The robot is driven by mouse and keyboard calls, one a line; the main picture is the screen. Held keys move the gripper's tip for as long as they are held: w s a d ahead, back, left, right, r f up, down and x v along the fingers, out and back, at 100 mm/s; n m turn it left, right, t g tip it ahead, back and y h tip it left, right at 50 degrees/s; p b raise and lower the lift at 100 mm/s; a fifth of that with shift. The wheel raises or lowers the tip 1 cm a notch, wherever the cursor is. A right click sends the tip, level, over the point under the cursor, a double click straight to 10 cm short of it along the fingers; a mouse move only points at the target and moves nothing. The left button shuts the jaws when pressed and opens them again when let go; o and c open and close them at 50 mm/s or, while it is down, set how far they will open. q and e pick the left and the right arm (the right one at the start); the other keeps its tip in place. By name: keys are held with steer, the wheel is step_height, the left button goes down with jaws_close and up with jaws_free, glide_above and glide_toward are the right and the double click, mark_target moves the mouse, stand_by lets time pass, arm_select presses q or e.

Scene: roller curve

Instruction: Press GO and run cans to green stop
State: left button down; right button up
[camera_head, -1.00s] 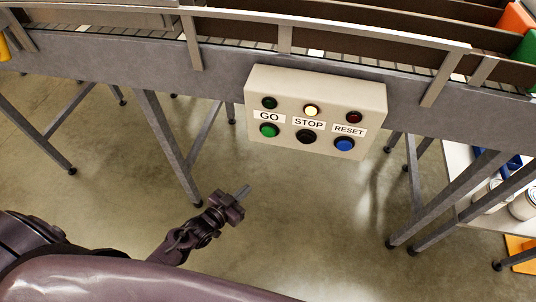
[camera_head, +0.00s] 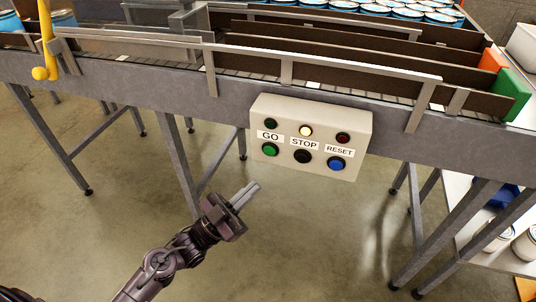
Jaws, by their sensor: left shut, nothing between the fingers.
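The control box (camera_head: 311,137) hangs on the front of the conveyor frame. Its green GO button (camera_head: 270,149) is at the left, the black STOP button (camera_head: 303,156) in the middle and the blue RESET button (camera_head: 336,163) at the right. My left gripper (camera_head: 246,194) is shut and empty, below and left of GO, apart from the box. Several blue-topped cans (camera_head: 401,13) stand at the back. The green stop (camera_head: 512,94) is at the conveyor's right end. My right gripper is not in view.
An orange block (camera_head: 492,59) sits beside the green stop. A yellow post with a ball end (camera_head: 44,72) stands at the left of the conveyor. A shelf with white cans (camera_head: 526,243) is at the lower right. The floor below the box is open.

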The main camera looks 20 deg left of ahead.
arm_select(q)
steer(key=shift+w, duration=0.2)
steer(key=b, duration=0.4)
glide_toward(270, 150)
steer(key=w+d+r, duration=0.2)
steer(key=d+r, duration=0.1)
steer(key=d, duration=0.1)
steer(key=shift+w+d, duration=0.2)
steer(key=shift+w, duration=0.05)
steer(key=shift+r, duration=0.1)
stand_by(0.4)
steer(key=shift+w, duration=0.1)
stand_by(0.9)
steer(key=shift+w+b, duration=0.35)
